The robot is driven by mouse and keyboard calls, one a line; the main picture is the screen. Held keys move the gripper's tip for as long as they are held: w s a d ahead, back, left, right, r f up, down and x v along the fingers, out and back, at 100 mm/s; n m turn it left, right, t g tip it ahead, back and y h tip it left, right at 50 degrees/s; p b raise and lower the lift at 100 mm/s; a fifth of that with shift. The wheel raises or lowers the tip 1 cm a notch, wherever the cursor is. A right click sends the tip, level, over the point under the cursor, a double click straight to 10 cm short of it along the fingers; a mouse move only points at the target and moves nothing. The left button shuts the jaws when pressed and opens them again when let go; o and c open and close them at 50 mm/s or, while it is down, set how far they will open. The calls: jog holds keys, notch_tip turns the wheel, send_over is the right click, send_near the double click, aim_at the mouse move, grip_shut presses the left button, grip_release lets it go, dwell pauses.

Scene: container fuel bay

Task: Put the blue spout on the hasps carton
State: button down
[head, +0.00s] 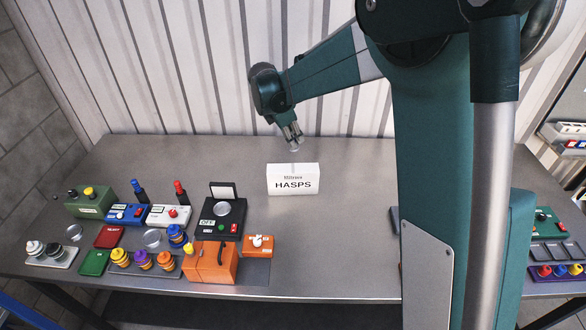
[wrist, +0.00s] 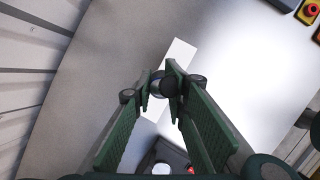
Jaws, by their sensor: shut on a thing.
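The white HASPS carton (head: 292,171) stands upright at mid table; its pale top shows in the wrist view (wrist: 180,54). My gripper (head: 293,141) is above and just behind the carton, apart from it, pointing down. A dark, blue-collared spout-like piece (head: 138,189) stands at the left by a blue-and-white box. A blue ribbed piece (head: 177,235) stands nearer the front.
A black device with a raised lid (head: 221,217) stands left of the carton, with an orange case (head: 210,263) in front of it. A red-collared piece (head: 180,192), a green box (head: 89,201) and several ribbed caps fill the left. The table around the carton is clear.

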dwell(0.3)
send_over(297, 166)
jog(key=s+a, duration=0.1)
jog(key=shift+s+a+f, duration=0.1)
jog(key=shift+f, duration=1.35)
jog(key=shift+a+f, duration=0.1)
jog(key=shift+f, duration=1.35)
jog(key=shift+f+p, duration=0.45)
jog(key=shift+f, duration=1.65)
jog(key=shift+f, duration=0.1)
jog(key=c, duration=2.3)
grip_release()
jog(key=shift+o, duration=0.2)
jog(key=v, duration=1.2)
jog(key=shift+b, duration=0.45)
